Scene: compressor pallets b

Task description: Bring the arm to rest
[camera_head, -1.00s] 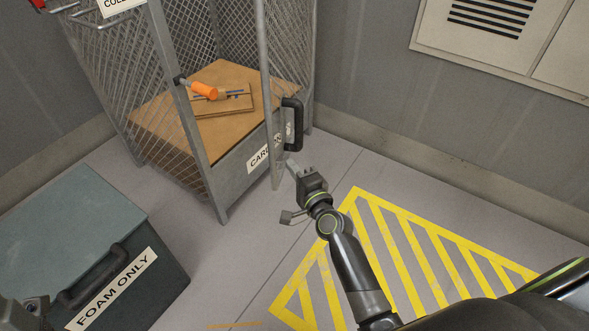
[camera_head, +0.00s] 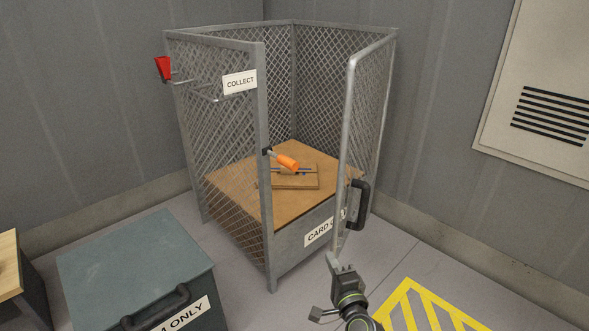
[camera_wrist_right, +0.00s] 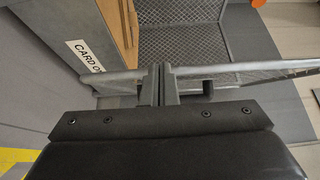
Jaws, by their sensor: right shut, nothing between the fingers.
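My right gripper (camera_head: 335,263) shows at the bottom of the head view, just below the lower end of the cage's swung-out gate (camera_head: 348,150). Its fingers are together, with nothing between them. In the right wrist view the shut fingers (camera_wrist_right: 160,86) overlap a grey bar of the cage; I cannot tell whether they touch it. Much of my right arm is below the head picture. My left gripper is out of view.
The mesh cage (camera_head: 268,215) holds cardboard (camera_head: 225,185) and has a black handle (camera_head: 361,205). An orange grip (camera_head: 287,162) is at its front post. A lidded grey bin (camera_head: 135,265) stands left. Yellow floor stripes (camera_head: 408,292) lie right; grey floor (camera_head: 400,245) beside the cage is clear.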

